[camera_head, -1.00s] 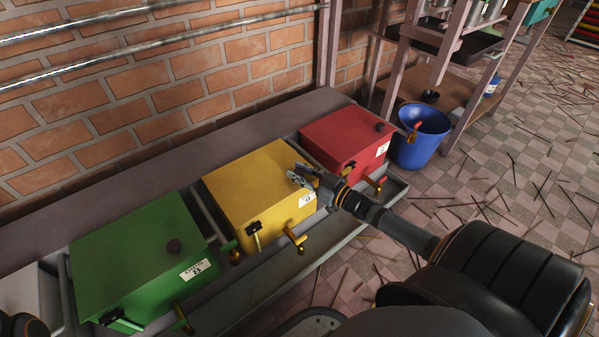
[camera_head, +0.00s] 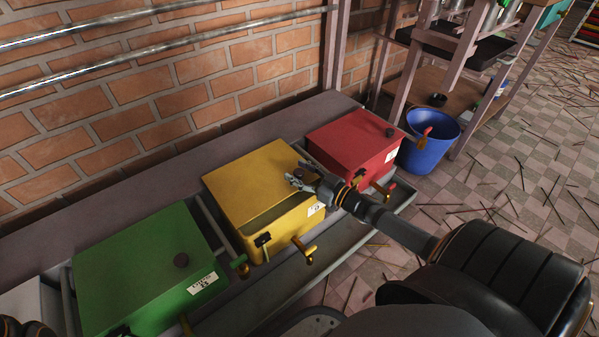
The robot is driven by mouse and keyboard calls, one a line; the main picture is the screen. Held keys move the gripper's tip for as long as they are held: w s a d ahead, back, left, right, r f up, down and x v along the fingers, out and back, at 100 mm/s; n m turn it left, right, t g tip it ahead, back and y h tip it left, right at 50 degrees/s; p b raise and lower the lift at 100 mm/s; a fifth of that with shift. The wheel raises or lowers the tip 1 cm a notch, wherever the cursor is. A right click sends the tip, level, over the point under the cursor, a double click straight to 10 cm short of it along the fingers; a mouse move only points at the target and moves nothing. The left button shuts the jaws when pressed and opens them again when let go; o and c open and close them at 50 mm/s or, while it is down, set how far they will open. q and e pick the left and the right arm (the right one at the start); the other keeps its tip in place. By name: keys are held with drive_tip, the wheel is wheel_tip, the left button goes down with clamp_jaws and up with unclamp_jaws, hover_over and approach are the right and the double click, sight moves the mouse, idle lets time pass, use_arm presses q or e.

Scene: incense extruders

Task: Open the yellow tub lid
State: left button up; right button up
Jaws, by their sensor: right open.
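The yellow tub (camera_head: 285,232) stands between the green and red tubs. Its yellow lid (camera_head: 250,178) looks slightly raised at the front, with a shadowed band below its front edge. A dark round knob (camera_head: 299,173) shows on the lid near its right front corner. My right gripper (camera_head: 297,178) is open, its fingers around or beside the knob; contact cannot be told. Below the lid are a dark latch (camera_head: 262,240), a brass tap (camera_head: 303,250) and a white label (camera_head: 315,209), partly covered by my right gripper. Only a bit of my left arm shows at the lower left.
The green tub (camera_head: 140,270) is at left and the red tub (camera_head: 352,140) at right, both with lids down. A grey ledge (camera_head: 95,205) runs behind them along the brick wall. A blue bucket (camera_head: 430,145) stands at right; sticks litter the tiled floor.

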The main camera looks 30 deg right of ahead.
drive_tip(key=v, duration=0.6)
drive_tip(key=shift+f, duration=0.1)
drive_tip(key=shift+v, duration=0.75)
drive_tip(key=shift+c, duration=0.2)
